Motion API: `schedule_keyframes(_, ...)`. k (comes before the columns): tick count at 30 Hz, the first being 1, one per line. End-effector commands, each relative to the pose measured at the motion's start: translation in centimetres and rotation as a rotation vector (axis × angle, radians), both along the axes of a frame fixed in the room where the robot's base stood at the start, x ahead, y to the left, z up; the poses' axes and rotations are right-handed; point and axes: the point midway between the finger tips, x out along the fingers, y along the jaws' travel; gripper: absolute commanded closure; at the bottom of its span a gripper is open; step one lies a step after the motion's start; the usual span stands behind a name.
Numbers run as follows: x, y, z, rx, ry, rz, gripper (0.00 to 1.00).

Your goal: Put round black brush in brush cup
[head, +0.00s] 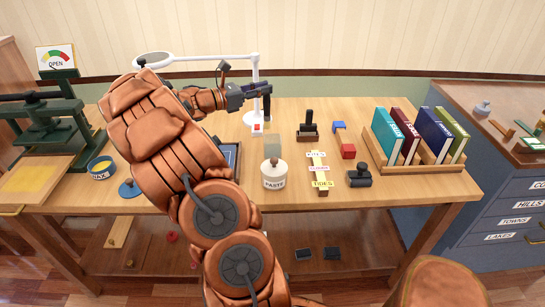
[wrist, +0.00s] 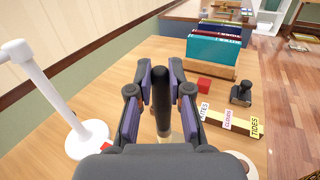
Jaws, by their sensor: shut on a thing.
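My gripper (head: 262,92) is above the back middle of the table in the head view. It is shut on the round black brush (head: 267,106), which hangs upright below the fingers, clear of the table. In the wrist view my gripper (wrist: 160,90) has its purple-sided fingers on both sides of the black handle (wrist: 162,98); a pale part shows near the brush's lower end, mostly hidden. A round blue cup (head: 101,169) with a yellowish inside and a white label stands at the table's left, far from my gripper. It may be the brush cup; I cannot read its label surely.
The white lamp (head: 255,118) stands close beside my gripper, its arm reaching left. A paste jar (head: 274,178), label strips (head: 319,170), a black stamp (head: 360,175) and a book rack (head: 425,165) stand to the right. A green press (head: 52,125) stands at far left.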

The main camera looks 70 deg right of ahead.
Motion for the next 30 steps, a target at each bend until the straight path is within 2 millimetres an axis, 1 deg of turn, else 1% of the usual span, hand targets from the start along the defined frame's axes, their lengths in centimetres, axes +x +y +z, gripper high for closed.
schedule_keyframes(1,-0.8,-0.3,-0.4,0.000,0.001,-0.024,1.00)
schedule_keyframes(2,-1.2,-0.4,-0.5,0.000,0.000,-0.035,1.00)
schedule_keyframes(6,-2.0,-0.6,-1.4,0.001,0.000,-0.060,1.00)
schedule_keyframes(8,-2.1,-0.6,-2.2,0.002,0.001,-0.062,1.00)
schedule_keyframes(15,-2.0,-0.5,-6.0,0.001,0.002,-0.060,1.00)
schedule_keyframes(18,-2.0,-0.6,-6.8,0.000,0.000,-0.060,1.00)
schedule_keyframes(23,-2.0,-0.5,-7.6,-0.001,-0.001,-0.059,1.00)
schedule_keyframes(30,-2.0,-0.5,-10.4,0.001,0.000,-0.059,1.00)
